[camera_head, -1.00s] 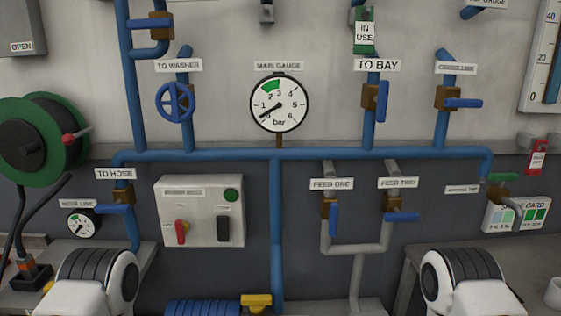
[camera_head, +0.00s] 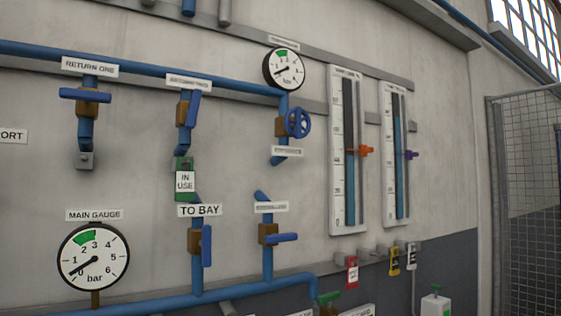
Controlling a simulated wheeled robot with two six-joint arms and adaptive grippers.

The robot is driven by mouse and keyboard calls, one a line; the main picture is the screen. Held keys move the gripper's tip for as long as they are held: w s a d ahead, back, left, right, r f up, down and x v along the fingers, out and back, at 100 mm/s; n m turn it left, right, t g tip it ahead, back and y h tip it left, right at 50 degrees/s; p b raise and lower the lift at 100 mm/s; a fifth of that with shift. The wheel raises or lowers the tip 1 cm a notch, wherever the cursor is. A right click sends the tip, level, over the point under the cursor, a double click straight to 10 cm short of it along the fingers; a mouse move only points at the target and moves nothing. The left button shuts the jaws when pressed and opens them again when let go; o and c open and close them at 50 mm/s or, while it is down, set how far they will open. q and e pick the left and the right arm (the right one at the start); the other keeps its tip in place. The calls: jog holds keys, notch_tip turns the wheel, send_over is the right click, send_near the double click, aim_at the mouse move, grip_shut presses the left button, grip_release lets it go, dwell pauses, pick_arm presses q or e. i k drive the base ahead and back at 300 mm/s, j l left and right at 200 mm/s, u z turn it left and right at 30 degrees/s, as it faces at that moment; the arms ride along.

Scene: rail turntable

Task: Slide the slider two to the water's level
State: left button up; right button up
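Two tall white level gauges hang on the wall at the right of the head view. The left gauge (camera_head: 337,190) carries an orange slider (camera_head: 366,151) on its right side, about mid-height. The labels above both gauges are too small to read, so I cannot tell which slider is number two. Neither gripper is in view.
Blue pipes with valves and a main gauge (camera_head: 93,256) fill the wall to the left. Red, yellow and dark tags (camera_head: 352,272) hang below the level gauges. A wire-mesh fence (camera_head: 530,180) stands at the far right. The wall around the sliders looks free.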

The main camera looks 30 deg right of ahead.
aim_at(409, 155)
jog(key=z, duration=1.7)
